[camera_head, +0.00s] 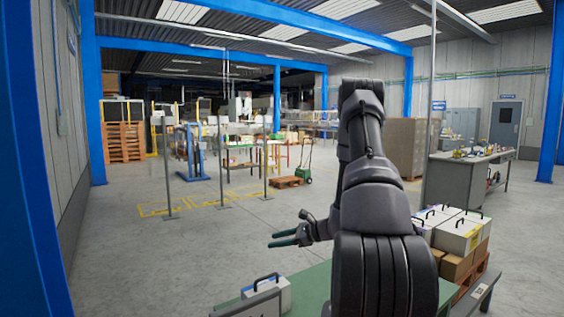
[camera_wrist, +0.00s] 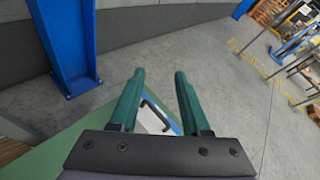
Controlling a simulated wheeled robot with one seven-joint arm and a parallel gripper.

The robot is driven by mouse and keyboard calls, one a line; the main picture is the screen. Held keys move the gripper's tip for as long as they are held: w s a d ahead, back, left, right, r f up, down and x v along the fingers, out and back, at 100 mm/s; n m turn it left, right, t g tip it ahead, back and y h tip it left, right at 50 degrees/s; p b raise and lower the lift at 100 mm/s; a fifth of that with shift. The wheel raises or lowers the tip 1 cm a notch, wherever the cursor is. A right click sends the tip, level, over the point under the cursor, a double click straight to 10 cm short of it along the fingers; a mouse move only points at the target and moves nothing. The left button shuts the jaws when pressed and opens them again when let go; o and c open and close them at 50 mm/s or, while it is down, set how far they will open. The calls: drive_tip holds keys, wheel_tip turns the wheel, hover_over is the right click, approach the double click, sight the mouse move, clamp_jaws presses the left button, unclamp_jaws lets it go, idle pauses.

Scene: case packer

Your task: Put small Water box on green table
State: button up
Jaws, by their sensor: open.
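My gripper (camera_head: 272,240) is open and empty, held in the air above and beyond the green table (camera_head: 312,284). In the wrist view its two green fingers (camera_wrist: 158,75) are well apart. A white box (camera_head: 282,297) with a dark handle stands on the green table at the bottom of the head view. In the wrist view this white box (camera_wrist: 153,121) shows between and below the fingers, partly hidden by them, and the green table (camera_wrist: 50,158) lies at lower left. No label on this box is readable, so I cannot tell whether it is the small Water box.
Several white boxes with dark handles (camera_head: 457,234) sit on brown cartons (camera_head: 456,268) on a pallet at the right. A cluttered workbench (camera_head: 463,180) stands behind them. Open floor (camera_head: 200,255) lies to the left. A blue column (camera_wrist: 66,40) stands beyond the table.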

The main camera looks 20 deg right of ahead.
drive_tip(key=s+a+r+n+g, duration=0.2)
drive_tip(key=s+a+r+n, duration=0.15)
drive_tip(key=r, duration=0.25)
drive_tip(key=s+a+r+n+g+h, duration=0.1)
drive_tip(key=s+a+r+n+g, duration=0.2)
drive_tip(key=r, duration=0.4)
drive_tip(key=s+a+r+n+g, duration=0.1)
drive_tip(key=s+a+r+n, duration=0.3)
drive_tip(key=a+r+n, duration=0.15)
drive_tip(key=s+d+r+n+t+h, duration=0.1)
drive_tip(key=s+r+n+t+h, duration=0.2)
drive_tip(key=s+r+n+h, duration=0.4)
drive_tip(key=s+r, duration=0.7)
drive_tip(key=s, duration=0.3)
drive_tip(key=shift+d+r+t, duration=0.25)
drive_tip(key=shift+r+t, duration=0.05)
drive_tip(key=shift+r, duration=0.05)
